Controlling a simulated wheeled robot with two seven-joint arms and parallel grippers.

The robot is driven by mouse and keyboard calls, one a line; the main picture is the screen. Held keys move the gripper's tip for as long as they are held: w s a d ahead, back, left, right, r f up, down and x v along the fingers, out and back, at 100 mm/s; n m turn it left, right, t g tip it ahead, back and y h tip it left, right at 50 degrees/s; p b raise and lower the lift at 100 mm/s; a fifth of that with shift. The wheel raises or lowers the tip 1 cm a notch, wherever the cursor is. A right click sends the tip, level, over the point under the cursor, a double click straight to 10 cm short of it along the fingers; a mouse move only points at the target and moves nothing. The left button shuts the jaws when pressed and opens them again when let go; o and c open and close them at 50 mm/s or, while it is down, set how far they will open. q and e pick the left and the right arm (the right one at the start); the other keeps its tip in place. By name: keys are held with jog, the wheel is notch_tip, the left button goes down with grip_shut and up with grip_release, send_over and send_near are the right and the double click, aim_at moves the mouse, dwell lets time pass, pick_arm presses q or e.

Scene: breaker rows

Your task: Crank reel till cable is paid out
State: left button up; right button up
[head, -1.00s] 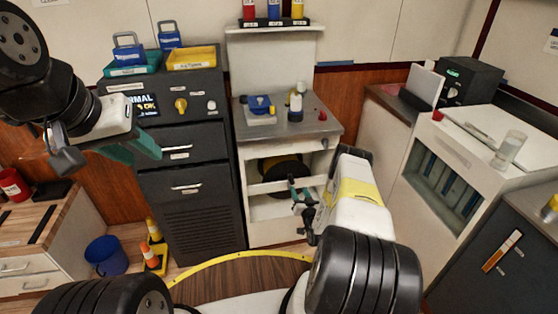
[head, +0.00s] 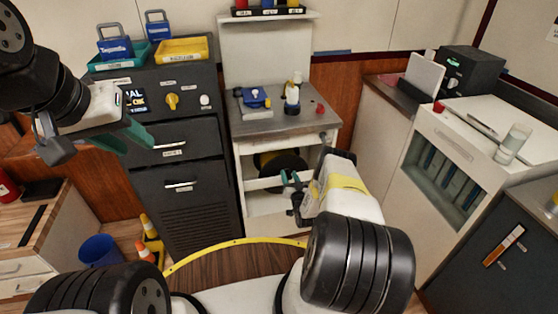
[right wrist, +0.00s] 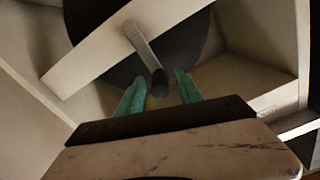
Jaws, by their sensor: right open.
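The cable reel (head: 290,160) is a dark disc inside the open white cabinet under the grey worktop; a pale bar crosses in front of it. In the right wrist view the reel (right wrist: 190,40) shows a crank arm (right wrist: 141,45) ending in a dark round handle (right wrist: 159,84). My right gripper (right wrist: 160,92) is open, its teal fingers on either side of the handle; contact cannot be told. It also shows in the head view (head: 290,179) at the cabinet front. My left gripper (head: 125,140) hangs before the dark drawer cabinet, away from the reel. No paid-out cable can be made out.
The white cabinet (head: 242,170) has side walls and a shelf close around my right gripper. A dark drawer unit (head: 190,210) stands to its left. A blue bucket (head: 98,250) and yellow-orange cones (head: 148,240) stand on the floor at left.

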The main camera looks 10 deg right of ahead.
grip_shut()
dwell(1.4)
